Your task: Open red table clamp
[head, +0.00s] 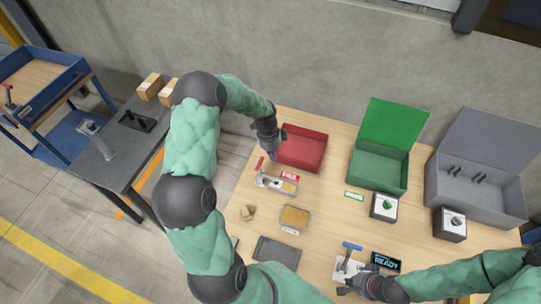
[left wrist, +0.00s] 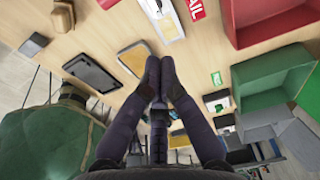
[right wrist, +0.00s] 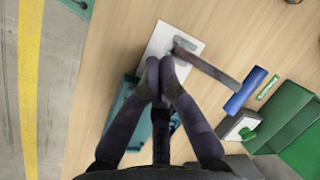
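The red table clamp (head: 265,180) stands on the wooden table in the head view, its red handle (head: 259,162) raised at its left end. A light base with an orange piece is at its right. Its base shows partly at the top of the left wrist view (left wrist: 166,20); the handle is not clear there. My left gripper (head: 272,153) is above and behind the clamp, apart from it; its fingertips (left wrist: 161,62) meet with nothing visible between. My right gripper (head: 345,289) is by the blue-handled clamp (head: 349,262), fingertips (right wrist: 160,68) together over its white base.
A red bin (head: 318,150) is beside my left gripper. A FAIL label (head: 290,177) lies by the clamp. A shallow orange-filled tray (head: 294,217), dark tray (head: 277,252) and brown block (head: 247,212) lie nearer. Green (head: 376,175) and grey (head: 480,197) boxes stand right.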

